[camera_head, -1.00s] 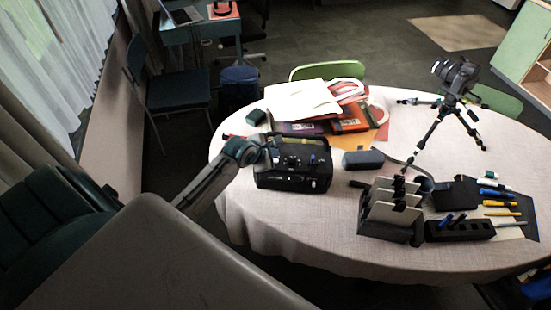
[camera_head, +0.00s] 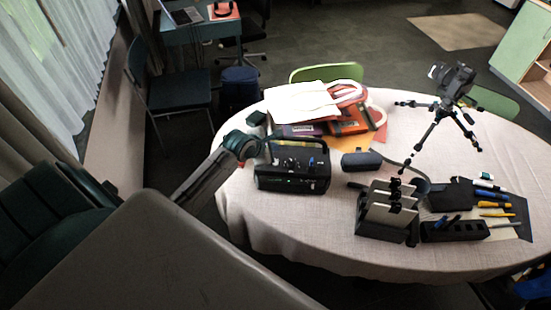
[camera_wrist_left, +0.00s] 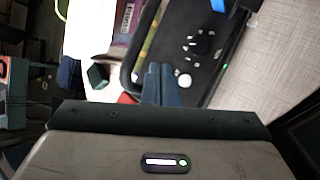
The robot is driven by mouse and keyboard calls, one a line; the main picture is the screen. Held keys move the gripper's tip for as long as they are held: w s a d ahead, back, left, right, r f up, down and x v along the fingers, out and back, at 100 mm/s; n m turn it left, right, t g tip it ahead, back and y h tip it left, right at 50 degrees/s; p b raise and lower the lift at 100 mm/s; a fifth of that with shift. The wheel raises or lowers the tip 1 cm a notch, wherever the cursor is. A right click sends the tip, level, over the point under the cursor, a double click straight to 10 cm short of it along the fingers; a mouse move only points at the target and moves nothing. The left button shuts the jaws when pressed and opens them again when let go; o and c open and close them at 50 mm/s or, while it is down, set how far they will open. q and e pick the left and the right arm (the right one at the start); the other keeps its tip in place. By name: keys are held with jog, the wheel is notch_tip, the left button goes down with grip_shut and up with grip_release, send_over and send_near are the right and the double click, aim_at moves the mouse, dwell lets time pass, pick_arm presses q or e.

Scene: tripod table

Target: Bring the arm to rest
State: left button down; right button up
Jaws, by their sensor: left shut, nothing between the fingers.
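My left arm (camera_head: 205,175) reaches in from the left to the near left part of the round table (camera_head: 300,215). My left gripper (camera_wrist_left: 160,70) shows in the left wrist view as two blue-grey fingers close together, shut and empty. In that view the fingers overlap the edge of a black device with a handle and knobs (camera_wrist_left: 205,45). The same device stands upright on the table in the head view (camera_head: 292,172), just right of the wrist. I cannot tell whether the fingers touch it. My right gripper is not in view.
Folders and a white paper bag (camera_head: 303,102) lie behind the device. A dark case (camera_head: 362,160), a black rack (camera_head: 385,215), pens (camera_head: 495,204) and a camera on a tripod (camera_head: 453,85) stand further right. The table's front cloth is bare.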

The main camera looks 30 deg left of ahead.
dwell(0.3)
pick_arm(q)
jog(key=shift+s+d+f, duration=0.1)
jog(key=shift+s, duration=0.1)
jog(key=s+d+r+m+g+y, duration=0.1)
jog(key=s+d+m+g, duration=0.3)
jog(key=s+m, duration=1.05)
jog(key=s+d+r+m+g+y, duration=0.15)
jog(key=s+d+m, duration=0.35)
jog(key=s+m, duration=0.95)
notch_tip(320, 180, down, 40)
jog(key=s+a+n+g+b, duration=0.2)
jog(key=a+b, duration=0.1)
jog(key=b, duration=0.5)
jog(key=s+f+b, duration=0.3)
jog(key=s+f, duration=0.6)
jog(key=f, duration=0.3)
jog(key=s+f+b, duration=0.3)
jog(key=s+f, duration=0.6)
jog(key=f, duration=0.3)
jog(key=shift+s+a+n+h, duration=0.15)
jog(key=shift+a+n+h, duration=0.15)
jog(key=shift+a+h, duration=0.15)
